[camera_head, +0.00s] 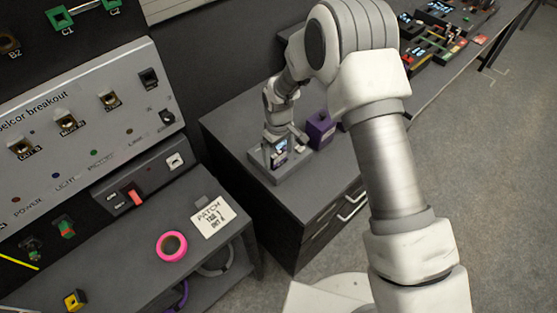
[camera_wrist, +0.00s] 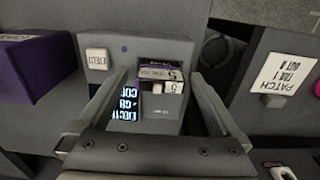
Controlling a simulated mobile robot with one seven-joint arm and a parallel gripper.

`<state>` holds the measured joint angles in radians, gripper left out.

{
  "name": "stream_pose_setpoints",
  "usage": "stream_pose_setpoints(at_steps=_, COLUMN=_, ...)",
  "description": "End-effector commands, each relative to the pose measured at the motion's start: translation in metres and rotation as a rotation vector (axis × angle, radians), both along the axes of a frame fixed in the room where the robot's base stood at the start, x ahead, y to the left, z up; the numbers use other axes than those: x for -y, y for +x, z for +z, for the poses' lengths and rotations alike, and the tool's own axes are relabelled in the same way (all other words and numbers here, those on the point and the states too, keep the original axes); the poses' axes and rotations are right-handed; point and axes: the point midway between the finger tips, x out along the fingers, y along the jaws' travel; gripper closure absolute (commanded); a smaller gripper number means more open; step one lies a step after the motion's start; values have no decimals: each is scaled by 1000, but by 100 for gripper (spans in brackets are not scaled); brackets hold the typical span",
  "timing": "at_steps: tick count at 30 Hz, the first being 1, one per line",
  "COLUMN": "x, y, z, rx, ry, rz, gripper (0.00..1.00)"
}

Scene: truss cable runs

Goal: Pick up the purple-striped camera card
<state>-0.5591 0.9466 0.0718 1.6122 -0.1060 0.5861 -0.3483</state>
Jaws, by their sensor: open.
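The purple-striped camera card (camera_wrist: 152,73) sits in the slot of a grey card reader (camera_wrist: 172,122) in the wrist view. Its upper end shows a pale label with a purple band and small print. My gripper (camera_wrist: 158,80) is open, one finger on each side of the card, with gaps between the fingers and the card. In the head view my gripper (camera_head: 281,143) points down over the reader (camera_head: 272,178), which stands on a dark cabinet. The head view is too small to show the card clearly.
On the reader are a white EJECT button (camera_wrist: 97,58) and a lit display (camera_wrist: 126,103). A purple box (camera_head: 320,131) stands close beside the reader. A pink tape roll (camera_head: 171,246) and a PATCH note (camera_head: 210,217) lie on the lower left bench.

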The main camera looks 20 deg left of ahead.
Motion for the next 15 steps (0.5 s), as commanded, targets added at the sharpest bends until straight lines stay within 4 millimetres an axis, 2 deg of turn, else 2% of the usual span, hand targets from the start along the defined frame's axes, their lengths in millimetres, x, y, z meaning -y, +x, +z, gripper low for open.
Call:
stream_pose_setpoints(at_steps=2, x=0, y=0, z=0, rx=0, ry=0, rz=0, gripper=2)
stream_pose_setpoints(at_steps=15, x=0, y=0, z=0, rx=0, ry=0, rz=0, gripper=81)
